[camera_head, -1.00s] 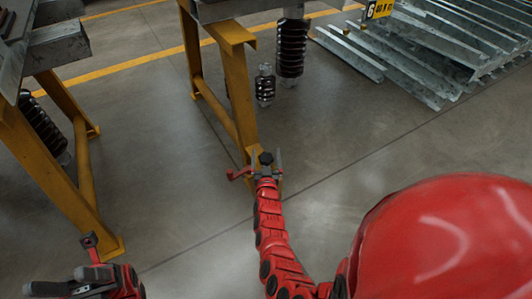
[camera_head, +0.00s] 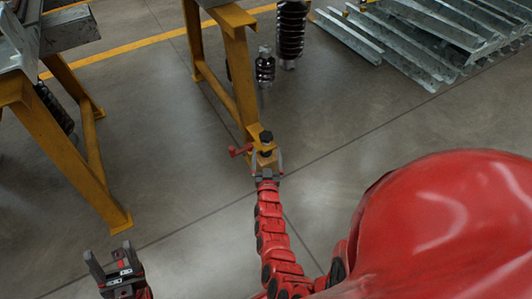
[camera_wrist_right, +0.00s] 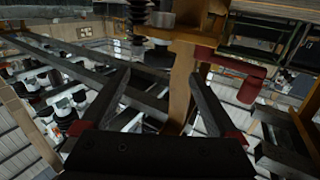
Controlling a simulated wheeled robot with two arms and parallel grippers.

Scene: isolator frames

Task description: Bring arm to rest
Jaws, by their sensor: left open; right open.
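My left gripper (camera_head: 108,250) is at the lower left of the head view. Its two dark fingers point up and stand apart with nothing between them. My right gripper (camera_head: 266,157) is at the end of the red segmented arm in the middle, with its fingers spread. A dark knob-like piece (camera_head: 266,138) shows just past its fingertips; I cannot tell whether they touch it. In the right wrist view the fingers (camera_wrist_right: 157,75) are also wide apart, and a red bent piece (camera_wrist_right: 238,80) shows beside the right finger.
A yellow-legged stand (camera_head: 240,70) is just beyond my right gripper. Another yellow frame (camera_head: 65,145) stands at the left. Dark ribbed insulators (camera_head: 291,32) are at the top. Galvanised steel beams (camera_head: 420,35) lie at the upper right. Bare concrete floor lies between.

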